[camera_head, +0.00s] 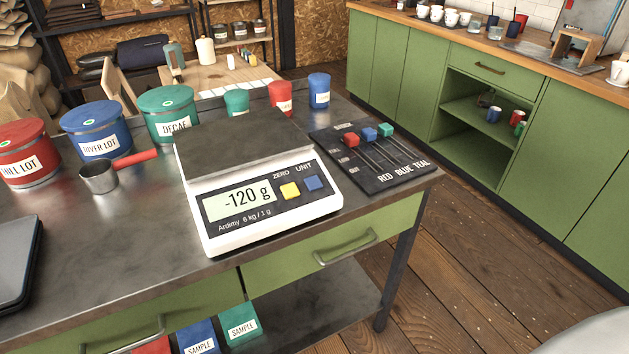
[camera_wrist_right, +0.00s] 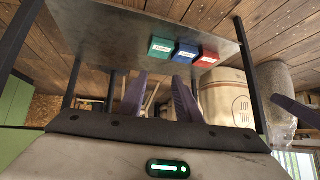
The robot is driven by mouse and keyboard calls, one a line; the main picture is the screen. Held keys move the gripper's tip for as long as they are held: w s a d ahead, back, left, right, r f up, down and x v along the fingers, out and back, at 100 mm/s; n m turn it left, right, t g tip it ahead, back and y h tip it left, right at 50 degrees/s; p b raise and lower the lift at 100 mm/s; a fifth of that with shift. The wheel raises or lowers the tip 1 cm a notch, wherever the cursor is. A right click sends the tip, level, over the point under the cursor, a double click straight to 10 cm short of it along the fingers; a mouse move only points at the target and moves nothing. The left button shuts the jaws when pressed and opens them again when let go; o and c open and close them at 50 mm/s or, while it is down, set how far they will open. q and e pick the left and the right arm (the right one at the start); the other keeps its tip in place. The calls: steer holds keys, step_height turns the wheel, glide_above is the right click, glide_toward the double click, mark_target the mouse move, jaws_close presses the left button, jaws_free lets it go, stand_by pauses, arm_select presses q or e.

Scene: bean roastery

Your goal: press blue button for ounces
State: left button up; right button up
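The white scale (camera_head: 262,220) stands on the metal worktable, its dark weighing plate (camera_head: 240,143) empty. Its display (camera_head: 238,200) reads -120 g. The blue button (camera_head: 313,183), under the word UNIT, is on the right of the front panel, beside the yellow button (camera_head: 290,190) under ZERO. Neither gripper shows in the head view, and nothing touches the buttons. In the right wrist view, my right gripper (camera_wrist_right: 159,97) has its two purple fingers apart with nothing between them.
A black slider board (camera_head: 372,160) with red, blue and teal knobs lies just right of the scale. Canisters, including a blue one (camera_head: 97,132), and a scoop (camera_head: 100,178) stand to the left. A dark flat device (camera_head: 15,260) lies at the left edge.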

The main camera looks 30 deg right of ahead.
jaws_close()
stand_by(1.5)
